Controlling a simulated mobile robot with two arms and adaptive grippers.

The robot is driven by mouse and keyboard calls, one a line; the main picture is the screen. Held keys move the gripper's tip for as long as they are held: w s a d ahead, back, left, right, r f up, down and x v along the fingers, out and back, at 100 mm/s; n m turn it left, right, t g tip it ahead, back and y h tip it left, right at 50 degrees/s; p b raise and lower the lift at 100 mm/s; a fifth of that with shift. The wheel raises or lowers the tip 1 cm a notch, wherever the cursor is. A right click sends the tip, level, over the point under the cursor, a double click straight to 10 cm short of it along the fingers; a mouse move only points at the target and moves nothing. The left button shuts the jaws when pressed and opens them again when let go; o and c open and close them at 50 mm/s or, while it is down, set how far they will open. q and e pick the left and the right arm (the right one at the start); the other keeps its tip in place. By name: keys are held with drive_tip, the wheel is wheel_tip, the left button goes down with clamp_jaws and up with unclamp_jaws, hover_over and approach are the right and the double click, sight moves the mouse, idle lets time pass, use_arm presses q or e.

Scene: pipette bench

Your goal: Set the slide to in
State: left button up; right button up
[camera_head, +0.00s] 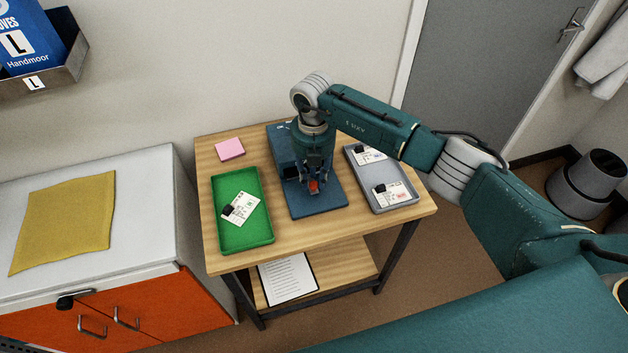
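A blue device (322,205) with a flat base and a raised back part stands in the middle of the wooden table. My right gripper (310,184) points down over its base and covers part of it. A small red-orange part (314,187) shows at the fingertips, low on the device. I cannot tell whether it is the slide, how far in or out it is, or whether the fingers are closed on it. My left gripper is not in view.
A green tray (224,188) with a card stands left of the device, and a grey tray (361,180) with cards stands right. A pink note pad (230,149) lies at the back left. A white cabinet (140,185) with a yellow cloth (66,222) adjoins the table's left.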

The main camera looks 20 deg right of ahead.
drive_tip(key=shift+o, duration=0.4)
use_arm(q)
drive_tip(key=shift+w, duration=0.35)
use_arm(e)
wheel_tip(320, 180, up, 12)
drive_tip(key=shift+a+f, duration=0.1)
